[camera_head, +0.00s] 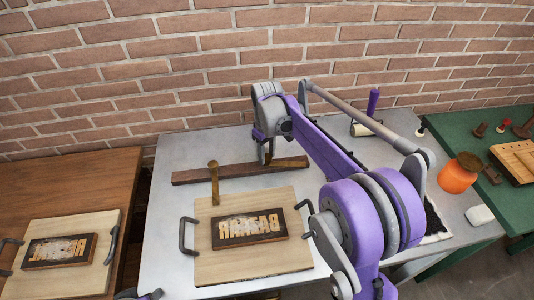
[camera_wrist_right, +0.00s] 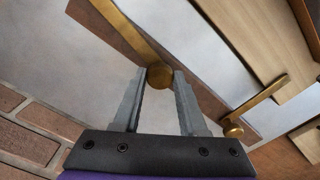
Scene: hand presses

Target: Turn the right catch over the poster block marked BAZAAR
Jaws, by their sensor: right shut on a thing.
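The poster block (camera_head: 250,229), its raised letters mirrored, lies flat on a pale board (camera_head: 255,265) with dark side handles. A dark wooden bar (camera_head: 190,176) runs behind the board. The left catch (camera_head: 214,188) stands on the bar and points forward over the board's back edge. The right catch (camera_head: 292,162) lies roughly along the bar, pointing right, away from the block. My right gripper (camera_head: 266,158) is shut on its knob end; the round brass knob (camera_wrist_right: 160,76) sits between the fingertips in the wrist view. Only a sliver of my left arm shows at the bottom edge.
A second board (camera_head: 105,225) with a similar block (camera_head: 60,251) lies on the wooden table at left. An orange jar (camera_head: 458,175), a white piece (camera_head: 479,215) and a purple-handled roller (camera_head: 370,115) stand at right. A brick wall (camera_head: 230,60) closes the back.

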